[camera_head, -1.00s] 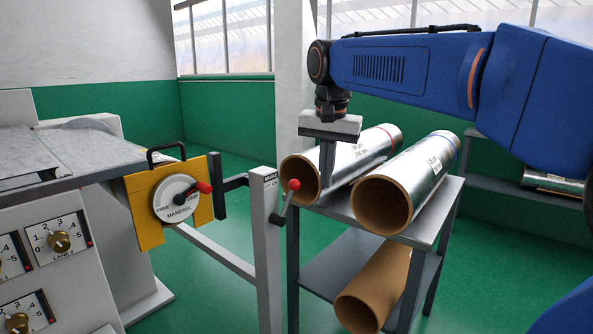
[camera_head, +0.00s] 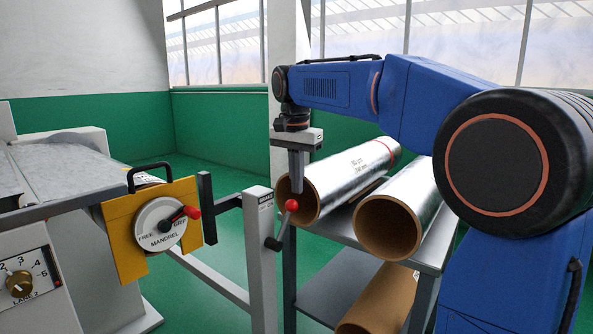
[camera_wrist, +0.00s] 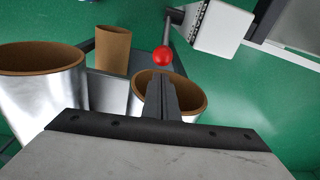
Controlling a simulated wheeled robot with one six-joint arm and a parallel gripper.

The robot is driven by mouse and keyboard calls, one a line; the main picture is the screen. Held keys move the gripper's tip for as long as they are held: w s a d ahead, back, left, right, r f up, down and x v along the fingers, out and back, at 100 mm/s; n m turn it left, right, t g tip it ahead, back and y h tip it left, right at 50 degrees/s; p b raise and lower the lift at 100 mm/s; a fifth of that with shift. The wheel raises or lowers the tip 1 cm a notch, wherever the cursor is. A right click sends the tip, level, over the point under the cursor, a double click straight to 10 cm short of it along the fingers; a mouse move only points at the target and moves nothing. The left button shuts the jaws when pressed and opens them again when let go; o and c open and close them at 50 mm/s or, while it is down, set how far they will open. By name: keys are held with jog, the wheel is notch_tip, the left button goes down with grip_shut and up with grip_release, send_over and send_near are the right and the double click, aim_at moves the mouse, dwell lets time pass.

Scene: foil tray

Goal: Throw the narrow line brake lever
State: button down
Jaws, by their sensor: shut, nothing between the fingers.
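A lever with a red ball knob (camera_head: 291,205) is mounted on a grey post (camera_head: 261,255) with a small label at its top. The lever's arm slants up to the right from its dark pivot. The label is too small to read in full. My gripper (camera_head: 297,191) points down, its fingers shut and empty, just above and behind the knob in the head view. In the wrist view the red knob (camera_wrist: 163,56) shows just beyond my fingertips (camera_wrist: 155,78), with no clear contact. Whether they touch cannot be told.
Foil rolls (camera_head: 390,228) lie on a grey rack (camera_head: 430,262) right of the post, one behind my fingers. A cardboard tube (camera_head: 380,300) lies on the shelf below. Left stands a machine with a yellow plate (camera_head: 122,245) and a red-handled dial marked FREE and MANDREL (camera_head: 160,226).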

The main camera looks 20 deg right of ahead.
jog(key=shift+w+d+f, duration=0.1)
jog(key=shift+w+f, duration=0.05)
jog(key=shift+f, duration=1.8)
